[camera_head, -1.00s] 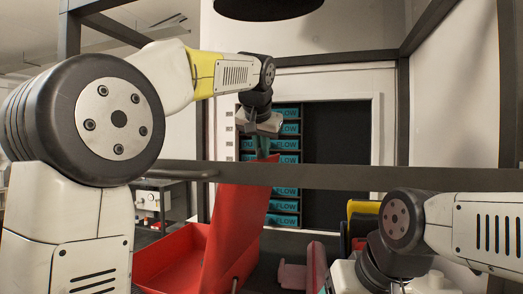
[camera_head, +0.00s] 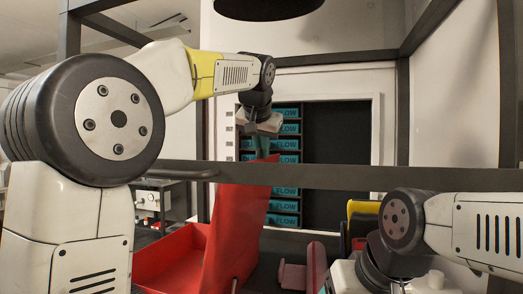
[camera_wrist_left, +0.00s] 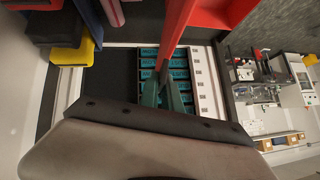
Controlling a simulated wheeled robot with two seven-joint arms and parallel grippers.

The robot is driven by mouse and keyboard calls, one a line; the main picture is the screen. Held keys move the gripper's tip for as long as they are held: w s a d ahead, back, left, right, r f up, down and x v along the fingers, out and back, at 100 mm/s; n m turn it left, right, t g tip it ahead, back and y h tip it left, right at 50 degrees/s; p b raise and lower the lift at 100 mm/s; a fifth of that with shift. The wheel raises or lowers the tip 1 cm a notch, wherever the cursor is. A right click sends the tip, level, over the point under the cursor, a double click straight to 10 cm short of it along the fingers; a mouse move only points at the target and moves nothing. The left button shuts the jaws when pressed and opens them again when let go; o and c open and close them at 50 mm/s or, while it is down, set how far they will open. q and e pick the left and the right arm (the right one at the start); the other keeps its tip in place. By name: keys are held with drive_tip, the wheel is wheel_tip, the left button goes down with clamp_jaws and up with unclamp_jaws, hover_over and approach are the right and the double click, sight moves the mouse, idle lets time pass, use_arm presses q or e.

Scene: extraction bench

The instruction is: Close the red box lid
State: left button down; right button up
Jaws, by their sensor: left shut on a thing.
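The red box (camera_head: 172,262) stands open on the bench at lower centre-left in the head view. Its red lid (camera_head: 235,225) is raised steeply, almost upright, on the box's right side. My left gripper (camera_head: 263,150) is at the lid's top edge and shut on it. In the left wrist view the teal fingers of my left gripper (camera_wrist_left: 163,95) close on the narrow end of the red lid (camera_wrist_left: 178,30). Part of the red box (camera_wrist_left: 225,12) shows at the top there. My right arm is at lower right in the head view; its gripper fingers cannot be made out.
A rack of teal boxes labelled FLOW (camera_head: 285,206) stands behind. A pink-red object (camera_head: 316,266) and a yellow-and-black object (camera_head: 362,210) sit right of the lid, near my right arm.

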use_arm(q)
drive_tip(key=shift+a, duration=0.1)
idle(0.3)
drive_tip(key=w+a+n+h, duration=0.1)
drive_tip(key=w+a+h, duration=0.1)
drive_tip(key=a, duration=0.7)
drive_tip(key=w+a+f+n+g+h, duration=0.1)
drive_tip(key=w+a+n+h, duration=0.1)
drive_tip(key=a, duration=0.8)
drive_tip(key=shift+w+a+f+g+h, duration=0.25)
drive_tip(key=shift+w+h, duration=0.35)
drive_tip(key=shift+w, duration=0.8)
